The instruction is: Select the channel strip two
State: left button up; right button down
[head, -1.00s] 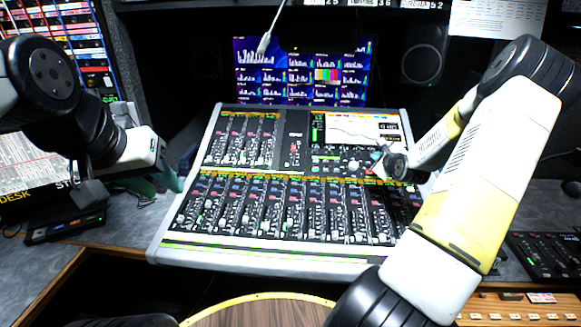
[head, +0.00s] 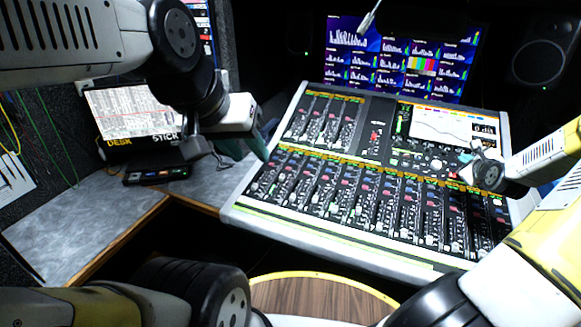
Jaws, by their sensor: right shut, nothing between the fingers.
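The mixing console (head: 330,236) stands tilted toward me on the desk. Its lower bank of channel strips (head: 375,203) runs across the front, with faders, coloured buttons and an orange-green band of labels on top. The strip numbers are too small to read. A shorter bank (head: 322,122) is at upper left. My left gripper (head: 244,147) hangs just off the console's left edge, teal fingers apart and empty. My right gripper (head: 462,167) is shut and empty over the right part of the console, near a large knob; whether it touches the surface I cannot tell.
A monitor bank (head: 395,55) stands behind the console, a speaker (head: 541,62) at back right. A thin microphone (head: 367,20) hangs above. A small black device (head: 157,174) lies on the grey desk (head: 75,222) at left. A round wooden stool (head: 318,298) stands below the console.

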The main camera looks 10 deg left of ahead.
dwell(0.4)
pick_arm(q)
grip_shut()
dwell(1.6)
